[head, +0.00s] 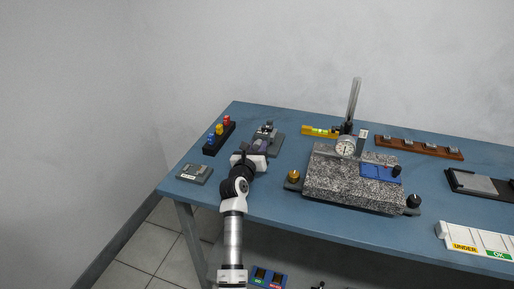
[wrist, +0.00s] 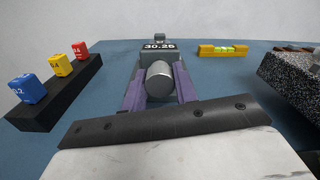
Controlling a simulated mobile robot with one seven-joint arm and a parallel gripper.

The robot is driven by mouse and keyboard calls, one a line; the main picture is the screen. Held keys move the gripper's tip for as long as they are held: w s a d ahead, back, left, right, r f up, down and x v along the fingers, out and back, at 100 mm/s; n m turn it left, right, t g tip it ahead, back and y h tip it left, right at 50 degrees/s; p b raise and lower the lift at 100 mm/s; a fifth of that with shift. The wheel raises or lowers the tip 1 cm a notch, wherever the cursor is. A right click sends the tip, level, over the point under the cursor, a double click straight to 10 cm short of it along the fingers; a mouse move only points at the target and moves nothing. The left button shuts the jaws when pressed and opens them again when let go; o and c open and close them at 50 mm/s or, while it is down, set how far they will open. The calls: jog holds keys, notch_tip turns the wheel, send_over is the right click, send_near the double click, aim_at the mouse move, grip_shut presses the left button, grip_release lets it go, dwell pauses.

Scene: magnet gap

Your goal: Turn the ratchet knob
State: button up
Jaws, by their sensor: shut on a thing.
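The ratchet knob (wrist: 159,82) is a grey metal cylinder seen end-on in the middle of the wrist view. It belongs to a grey measuring device (head: 276,143) on the blue table, whose display (wrist: 159,46) reads about 30.25. My gripper (wrist: 160,90) is shut on the knob, with one purple finger on its left side and one on its right. In the head view my gripper (head: 259,146) reaches the near end of the device and hides the knob.
A black rack (wrist: 62,95) with blue, yellow and red blocks stands left. A yellow level (wrist: 222,50) lies behind, right. A speckled granite plate (head: 335,190) with a dial gauge (head: 346,147) stands right. A small grey labelled block (head: 194,173) lies near the left edge.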

jog(key=m, duration=0.4)
jog(key=shift+m, duration=0.4)
jog(key=m+b, duration=0.1)
jog(key=m, duration=0.4)
jog(key=shift+f+b, duration=0.1)
jog(key=shift+b, duration=0.2)
jog(key=m+b, duration=0.3)
jog(key=m, duration=0.2)
jog(key=shift+a+f+m, duration=0.1)
jog(key=shift+m, duration=0.3)
jog(key=shift+m+b, duration=1.75)
jog(key=shift+m, duration=0.45)
jog(key=shift+r, duration=0.2)
jog(key=o, duration=1)
